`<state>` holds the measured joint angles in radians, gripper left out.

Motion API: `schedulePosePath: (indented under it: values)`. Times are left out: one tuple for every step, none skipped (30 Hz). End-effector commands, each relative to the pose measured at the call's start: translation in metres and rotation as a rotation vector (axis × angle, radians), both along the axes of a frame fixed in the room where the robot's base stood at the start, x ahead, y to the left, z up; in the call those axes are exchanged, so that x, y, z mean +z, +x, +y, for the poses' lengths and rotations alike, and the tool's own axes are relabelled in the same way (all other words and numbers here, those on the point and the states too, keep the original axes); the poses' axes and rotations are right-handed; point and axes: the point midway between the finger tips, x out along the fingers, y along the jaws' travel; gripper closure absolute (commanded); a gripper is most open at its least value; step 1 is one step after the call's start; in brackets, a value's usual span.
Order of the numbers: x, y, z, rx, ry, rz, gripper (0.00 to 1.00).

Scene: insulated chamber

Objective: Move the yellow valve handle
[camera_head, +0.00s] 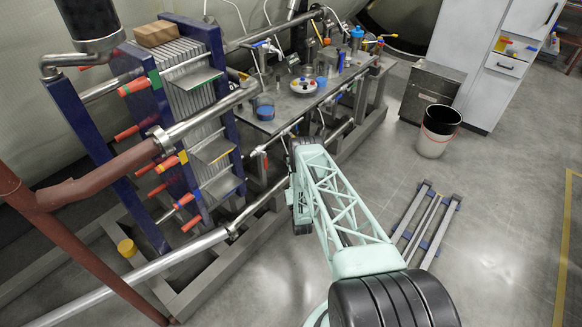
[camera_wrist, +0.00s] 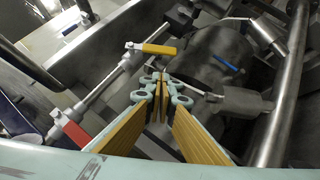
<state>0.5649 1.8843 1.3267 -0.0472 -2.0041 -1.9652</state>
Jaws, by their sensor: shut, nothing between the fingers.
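In the head view my pale green arm reaches toward the bench and hides the gripper. I cannot tell which yellow part in the head view is this handle.
In the wrist view a red handle (camera_wrist: 76,134) sits lower left on the same pipe, and a blue handle (camera_wrist: 228,65) lies to the right on a rounded metal body. A thick pipe (camera_wrist: 283,90) runs down the right.

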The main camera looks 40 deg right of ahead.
Motion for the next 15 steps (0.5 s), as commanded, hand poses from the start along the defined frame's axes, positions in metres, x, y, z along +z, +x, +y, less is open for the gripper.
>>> schedulePosePath:
  values:
    - [-0.001, 0.002, -0.001, 0.0, 0.0, 0.0, 1.0]
    - [0.0, 0.003, -0.002, 0.0, 0.0, 0.0, 1.0]
    - [0.0, 0.005, -0.003, 0.0, 0.0, 0.0, 1.0]
    - [0.001, 0.006, -0.003, 0.0, 0.0, 0.0, 1.0]
    - [0.001, 0.007, -0.004, 0.0, 0.0, 0.0, 1.0]
    - [0.002, 0.008, -0.004, 0.0, 0.0, 0.0, 1.0]
    - [0.002, 0.009, -0.005, 0.0, 0.0, 0.0, 1.0]
    - [0.002, 0.01, -0.005, 0.0, 0.0, 0.0, 1.0]
    - [0.003, 0.011, -0.006, 0.0, 0.0, 0.0, 1.0]
    - [0.004, 0.012, -0.007, 0.0, -0.001, -0.001, 1.0]
    - [0.004, 0.013, -0.008, 0.0, -0.001, -0.001, 1.0]
    - [0.005, 0.015, -0.008, 0.0, -0.001, -0.001, 1.0]
    - [0.006, 0.016, -0.009, 0.0, -0.001, -0.001, 1.0]
    - [0.006, 0.016, -0.009, 0.0, -0.001, -0.001, 1.0]
    - [0.007, 0.018, -0.01, 0.0, -0.001, -0.001, 1.0]
